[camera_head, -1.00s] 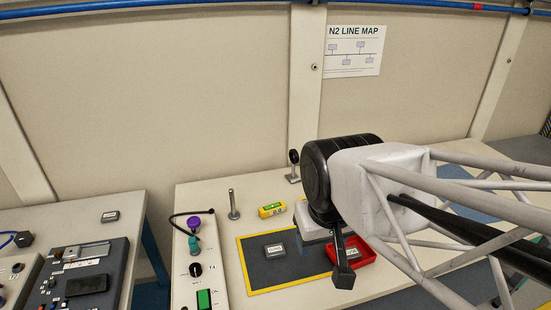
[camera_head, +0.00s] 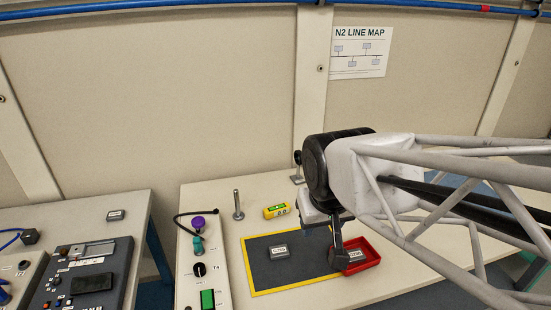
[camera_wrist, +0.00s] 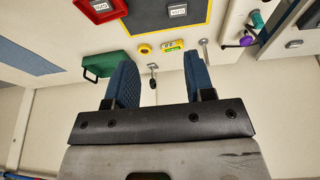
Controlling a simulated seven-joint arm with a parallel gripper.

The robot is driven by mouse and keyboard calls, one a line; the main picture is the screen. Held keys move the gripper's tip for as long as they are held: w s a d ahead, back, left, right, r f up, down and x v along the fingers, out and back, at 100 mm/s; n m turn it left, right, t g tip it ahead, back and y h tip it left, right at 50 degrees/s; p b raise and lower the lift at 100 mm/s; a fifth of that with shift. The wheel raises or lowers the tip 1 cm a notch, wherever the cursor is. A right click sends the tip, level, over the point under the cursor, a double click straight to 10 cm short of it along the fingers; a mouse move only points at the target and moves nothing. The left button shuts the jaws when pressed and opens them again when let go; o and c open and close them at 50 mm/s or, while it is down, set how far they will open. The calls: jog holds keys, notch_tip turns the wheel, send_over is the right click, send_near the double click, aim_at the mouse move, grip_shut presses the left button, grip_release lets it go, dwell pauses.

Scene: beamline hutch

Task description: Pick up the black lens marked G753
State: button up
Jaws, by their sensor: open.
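Several small dark grey cases carry white labels too small to read for certain, so I cannot tell which is G753. One case (camera_head: 279,251) lies on the dark mat, and it also shows in the wrist view (camera_wrist: 177,11). A second (camera_head: 355,255) lies in a red tray (camera_head: 375,245); the tray is also in the wrist view (camera_wrist: 90,15). A third (camera_head: 115,215) lies on the left table. My gripper (camera_wrist: 160,80) is open and empty, its two blue pads apart. In the head view one black finger shows in front of the tray's left side.
The dark mat (camera_head: 262,272) has a yellow border. A yellow device (camera_head: 276,211), a metal post (camera_head: 238,206) and a control panel (camera_head: 207,270) with a green button stand around it. A green case (camera_wrist: 106,63) shows in the wrist view.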

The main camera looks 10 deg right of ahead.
jog(key=w+d+f+t, duration=0.1)
jog(key=w+d+t, duration=0.1)
jog(key=w, duration=0.7)
jog(key=w+d+f+t, duration=0.1)
jog(key=w+d+t, duration=0.15)
jog(key=w, duration=0.65)
jog(key=n+t, duration=0.1)
jog(key=t, duration=0.5)
send_over(302, 156)
jog(key=s+a, duration=0.3)
jog(key=s, duration=0.9)
notch_tip(302, 156, down, 9)
jog(key=shift+w+d+f+n+t+y, duration=0.2)
jog(key=shift+w+d+f+t+y, duration=0.4)
jog(key=shift+w+f, duration=0.75)
jog(key=shift+w+d+f+n+t+y, duration=0.2)
jog(key=shift+w+d+f+t+y, duration=0.55)
jog(key=shift+f, duration=0.95)
jog(key=shift+w+d+f+n+t+y, duration=0.25)
jog(key=shift+w+d+f+t, duration=0.25)
jog(key=shift+w+f, duration=0.95)
jog(key=shift+w+a, duration=0.1)
jog(key=shift+w, duration=0.65)
jog(key=shift+w, duration=0.1)
jog(key=shift+w+a, duration=0.25)
jog(key=shift+w, duration=1.15)
jog(key=shift+w+a, duration=0.2)
jog(key=shift+w, duration=1.15)
